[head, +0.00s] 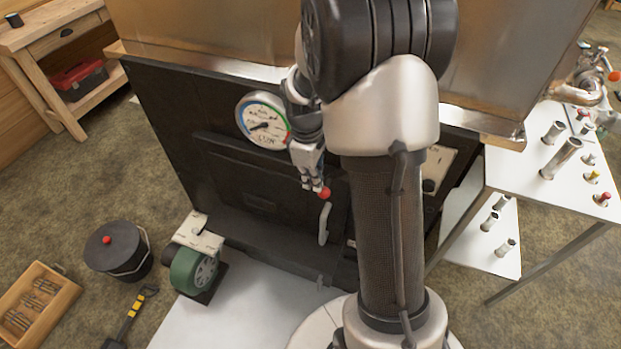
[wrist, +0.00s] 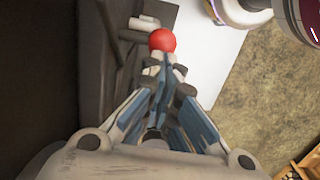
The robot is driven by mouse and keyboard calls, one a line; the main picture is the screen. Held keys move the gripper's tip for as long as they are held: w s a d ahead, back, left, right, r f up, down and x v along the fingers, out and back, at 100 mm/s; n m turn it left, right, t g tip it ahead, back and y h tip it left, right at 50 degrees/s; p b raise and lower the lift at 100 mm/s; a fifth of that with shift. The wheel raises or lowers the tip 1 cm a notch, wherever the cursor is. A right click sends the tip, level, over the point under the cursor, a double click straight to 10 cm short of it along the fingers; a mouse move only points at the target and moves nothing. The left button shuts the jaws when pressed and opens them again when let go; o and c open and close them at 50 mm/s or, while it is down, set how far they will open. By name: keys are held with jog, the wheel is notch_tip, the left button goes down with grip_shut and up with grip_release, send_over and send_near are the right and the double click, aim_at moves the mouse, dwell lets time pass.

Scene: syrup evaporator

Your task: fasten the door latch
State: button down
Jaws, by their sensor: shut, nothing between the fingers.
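The black firebox door (head: 262,178) stands upright on the front of the evaporator, and it fills the left of the wrist view (wrist: 40,70). A red ball knob (head: 325,193), apparently the latch's, is at the door's right side; it also shows in the wrist view (wrist: 162,40). A pale curved handle (head: 325,223) hangs just below the knob. My gripper (head: 314,184) is shut and empty, its fingertips right at the knob. In the wrist view my fingertips (wrist: 165,66) overlap the knob's near edge; whether they touch it I cannot tell.
A green wheel or motor (head: 194,268) stands low at left, near a black lidded bucket (head: 116,250) and a wooden crate (head: 38,305). A white table (head: 540,185) with several fittings is at right.

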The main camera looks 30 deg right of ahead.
jog(key=shift+s+d, duration=0.2)
jog(key=shift+s+d+f+p, duration=0.3)
jog(key=shift+s+d, duration=0.25)
jog(key=shift+s, duration=0.2)
jog(key=s+d+f, duration=0.3)
jog(key=s+f, duration=0.1)
jog(key=f, duration=0.1)
jog(key=shift+s+d, duration=0.15)
jog(key=shift+f, duration=0.1)
dwell(0.5)
jog(key=s+d+r+p, duration=0.4)
jog(key=s+r+p, duration=0.1)
jog(key=r, duration=0.6)
jog(key=shift+s+d+p, duration=0.2)
jog(key=shift+s+p, duration=0.1)
jog(key=shift+p, duration=0.3)
